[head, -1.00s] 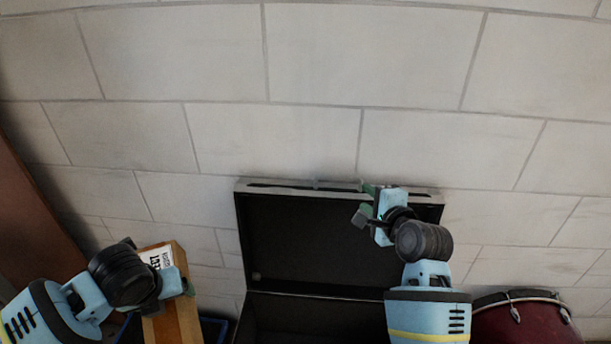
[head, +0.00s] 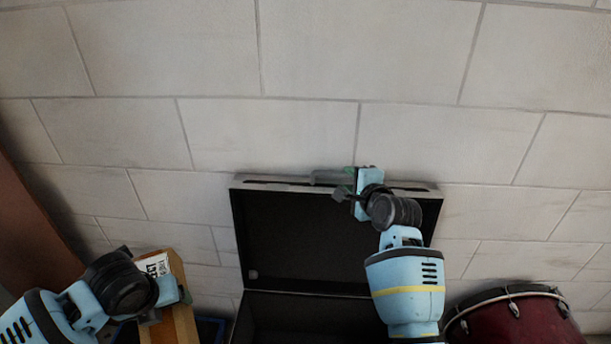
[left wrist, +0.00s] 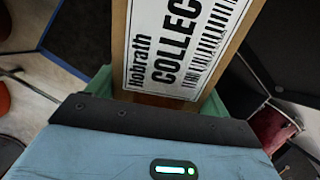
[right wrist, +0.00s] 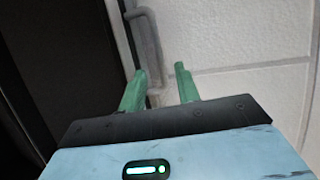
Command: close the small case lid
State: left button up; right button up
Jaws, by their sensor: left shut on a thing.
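The black case stands against the wall, its lid (head: 300,235) raised, showing its dark inside over the case base (head: 290,318). A grey handle (head: 328,178) sits on the lid's top edge and also shows in the right wrist view (right wrist: 147,45). My right gripper (head: 350,182) is at the lid's top edge, just right of the handle. My left gripper (head: 172,292) is shut on a wooden box (head: 180,322) with a white label (left wrist: 185,40).
A dark red drum (head: 520,318) stands right of the case. A blue-edged container (head: 212,328) is partly visible left of the case, behind the wooden box. The pale block wall (head: 300,80) is close behind the lid.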

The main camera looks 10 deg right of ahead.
aim_at(341, 173)
jog(key=shift+b+x, duration=0.3)
jog(key=shift+x, duration=1.75)
jog(key=shift+c, duration=0.3)
grip_shut()
